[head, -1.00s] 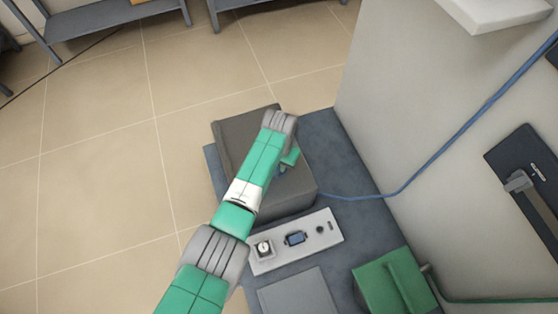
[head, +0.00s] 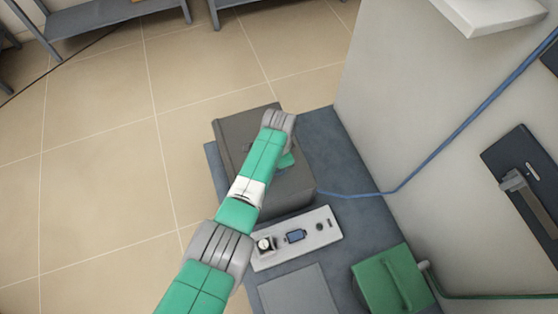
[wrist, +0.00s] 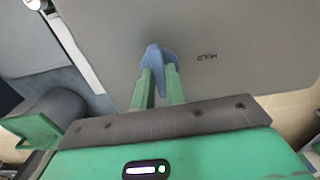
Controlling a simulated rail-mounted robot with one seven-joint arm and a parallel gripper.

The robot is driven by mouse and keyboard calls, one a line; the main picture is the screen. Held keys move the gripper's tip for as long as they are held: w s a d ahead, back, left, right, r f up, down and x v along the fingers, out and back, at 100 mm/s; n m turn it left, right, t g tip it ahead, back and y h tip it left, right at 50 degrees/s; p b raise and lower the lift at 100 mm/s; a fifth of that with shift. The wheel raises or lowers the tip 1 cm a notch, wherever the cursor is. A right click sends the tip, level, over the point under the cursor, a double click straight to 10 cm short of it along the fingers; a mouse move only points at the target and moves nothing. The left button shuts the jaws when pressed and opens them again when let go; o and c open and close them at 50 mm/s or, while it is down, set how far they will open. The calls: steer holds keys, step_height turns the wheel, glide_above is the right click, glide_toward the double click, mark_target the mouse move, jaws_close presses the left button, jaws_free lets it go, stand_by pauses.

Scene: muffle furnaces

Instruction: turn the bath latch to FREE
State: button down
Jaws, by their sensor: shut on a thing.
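The bath latch (wrist: 156,56) is a small blue knob with a raised grip, set on a grey face of the bath. My gripper (wrist: 159,78) is shut on it, one green finger on each side of the grip. The word HOLD (wrist: 207,57) reads upside down to the right of the latch; no FREE marking shows. In the head view the bath is a dark grey box (head: 232,130) on a blue-grey bench, and my arm covers the latch and most of my gripper (head: 285,163).
A light panel (head: 330,225) with a dial, small screen and knob lies in front of the bath. A green box (head: 390,282) stands to its right. A blue cable (head: 412,180) runs from the bath up along the wall. Open tiled floor lies left.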

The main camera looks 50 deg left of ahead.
stand_by(0.5)
steer(key=c, duration=1.4)
jaws_free()
steer(key=shift+c, duration=0.2)
step_height(320, 180, up, 8)
steer(key=p, duration=0.4)
steer(key=shift+f, duration=0.1)
